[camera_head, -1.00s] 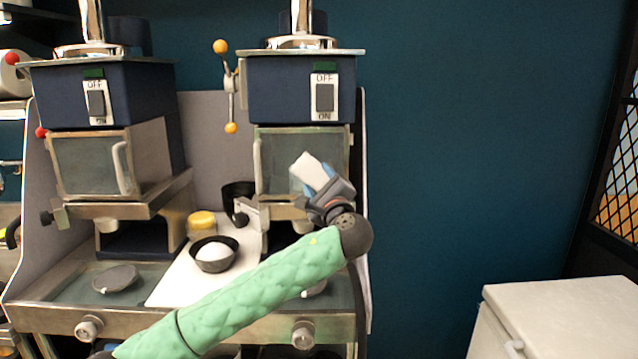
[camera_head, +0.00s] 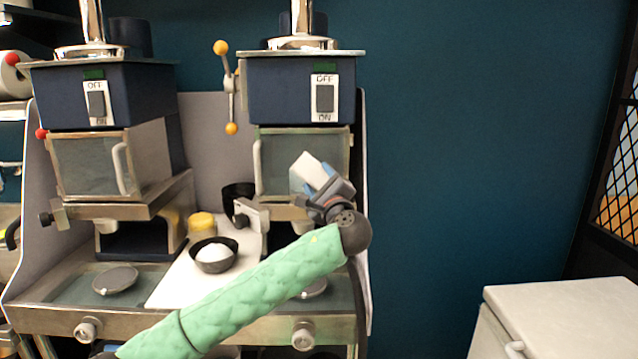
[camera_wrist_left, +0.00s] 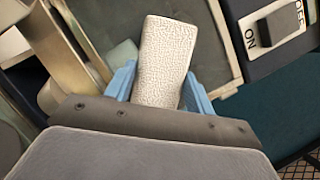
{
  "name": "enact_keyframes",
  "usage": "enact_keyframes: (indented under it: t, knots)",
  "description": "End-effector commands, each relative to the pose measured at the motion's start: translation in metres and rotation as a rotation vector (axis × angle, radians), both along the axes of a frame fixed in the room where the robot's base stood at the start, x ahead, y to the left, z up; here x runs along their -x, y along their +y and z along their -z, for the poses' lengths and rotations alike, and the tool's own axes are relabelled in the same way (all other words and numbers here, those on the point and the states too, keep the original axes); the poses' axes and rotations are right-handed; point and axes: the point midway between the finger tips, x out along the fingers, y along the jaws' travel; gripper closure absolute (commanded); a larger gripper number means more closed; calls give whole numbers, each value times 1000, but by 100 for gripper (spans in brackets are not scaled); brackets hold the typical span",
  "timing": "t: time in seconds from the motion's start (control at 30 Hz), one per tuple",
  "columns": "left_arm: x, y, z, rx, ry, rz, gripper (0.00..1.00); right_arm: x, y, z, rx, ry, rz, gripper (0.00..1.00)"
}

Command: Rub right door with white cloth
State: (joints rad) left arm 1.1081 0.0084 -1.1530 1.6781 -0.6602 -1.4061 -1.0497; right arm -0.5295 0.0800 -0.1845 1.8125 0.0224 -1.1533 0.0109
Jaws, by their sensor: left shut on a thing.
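My left gripper (camera_head: 318,181) is shut on a white cloth (camera_head: 309,168) in front of the right machine's glass door (camera_head: 277,163). The cloth is a small folded pad with a rough texture. In the left wrist view the cloth (camera_wrist_left: 165,60) sticks out from between the blue fingers of my left gripper (camera_wrist_left: 158,88), over the door's glass (camera_wrist_left: 205,35). It overlaps the door's right half; I cannot tell whether it touches the glass. The door looks closed, its handle at its left edge. My right gripper is not in view.
The left machine has a similar door (camera_head: 92,165). A dark bowl (camera_head: 214,256) with something white and a yellow-lidded jar (camera_head: 201,224) stand on the white board (camera_head: 180,282) between the machines. A white chest (camera_head: 565,310) stands at lower right. The wall area at right is clear.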

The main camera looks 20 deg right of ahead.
Motion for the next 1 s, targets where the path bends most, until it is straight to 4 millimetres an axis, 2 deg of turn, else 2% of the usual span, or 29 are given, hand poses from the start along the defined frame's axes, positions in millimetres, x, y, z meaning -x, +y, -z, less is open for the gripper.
enact_keyframes:
  t: [0.37, 0.8, 1.0]
  knots:
    - [-1, -4, 0, 1, 1, 1, 64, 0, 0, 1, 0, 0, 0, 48]
    - [9, -33, 1, 1, 0, 0, 64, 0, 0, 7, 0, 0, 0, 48]
    - [10, -39, 1, 2, 1, 1, 64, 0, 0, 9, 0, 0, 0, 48]
